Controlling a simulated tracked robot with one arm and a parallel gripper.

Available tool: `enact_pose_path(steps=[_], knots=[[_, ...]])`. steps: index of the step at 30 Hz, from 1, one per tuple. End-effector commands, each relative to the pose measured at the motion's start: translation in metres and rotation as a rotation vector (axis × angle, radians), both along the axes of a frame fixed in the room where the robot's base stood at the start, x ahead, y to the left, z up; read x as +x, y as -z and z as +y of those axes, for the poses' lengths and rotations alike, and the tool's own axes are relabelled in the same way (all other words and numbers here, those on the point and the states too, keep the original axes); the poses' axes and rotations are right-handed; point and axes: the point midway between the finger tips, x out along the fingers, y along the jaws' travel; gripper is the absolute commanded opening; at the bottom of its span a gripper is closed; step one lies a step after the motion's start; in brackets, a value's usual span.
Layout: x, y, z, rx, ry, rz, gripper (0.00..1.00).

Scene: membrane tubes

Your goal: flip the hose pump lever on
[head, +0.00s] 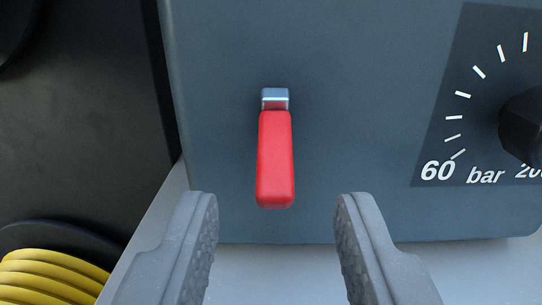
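The hose pump lever (275,160) is a red handle on a small metal mount (275,98), set on the face of a dark blue-grey panel (340,60). In the head view the red handle hangs straight down from the mount. My gripper (275,215) is open, with one grey finger at the lower left and one at the lower right. The lower end of the lever lies between and slightly above the fingertips in the picture. Neither finger appears to touch it, and the gap between the fingers is empty.
A black dial knob (522,125) with a printed scale reading "60 bar" (460,172) is on the panel at the right. A coiled yellow hose (50,275) lies at the lower left. The panel face around the lever is clear.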

Motion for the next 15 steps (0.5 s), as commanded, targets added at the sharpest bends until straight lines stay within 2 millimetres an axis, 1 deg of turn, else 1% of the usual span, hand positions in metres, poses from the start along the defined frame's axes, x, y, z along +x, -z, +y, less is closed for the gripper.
enact_pose_path(steps=[6, 15], knots=[[0.021, -0.001, 0.000, 0.003, -0.001, -0.005, 0.36], [0.046, 0.000, 0.001, 0.004, -0.002, -0.003, 0.36]])
